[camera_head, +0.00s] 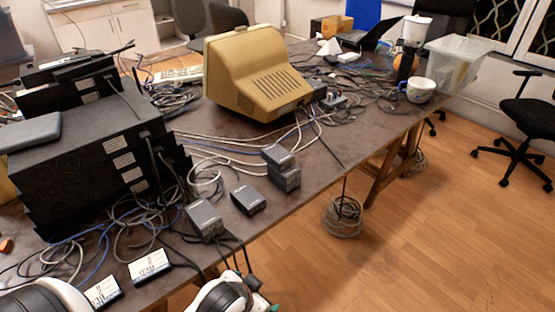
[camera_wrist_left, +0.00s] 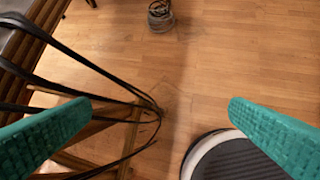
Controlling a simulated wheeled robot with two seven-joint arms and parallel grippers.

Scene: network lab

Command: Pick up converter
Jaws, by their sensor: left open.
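Several small dark grey boxes that look like converters are on the table near its front edge. One converter (camera_head: 248,200) lies alone, another (camera_head: 204,219) sits to its left with cables beside it, and two are stacked (camera_head: 280,156) behind. I cannot tell which one the task means. My left gripper's teal fingers (camera_wrist_left: 160,101) are spread open and empty in the left wrist view, over the floor beyond the table edge. In the head view, its white wrist (camera_head: 225,296) is at the bottom edge, in front of the converters. My right gripper is not in view.
Black cables (camera_wrist_left: 100,88) hang off the table edge at the left wrist view's left. Stacked dark equipment (camera_head: 100,150), a beige monitor (camera_head: 258,75) and loose cables crowd the table. Two white labelled boxes (camera_head: 150,266) lie front left. Wooden floor is open at right.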

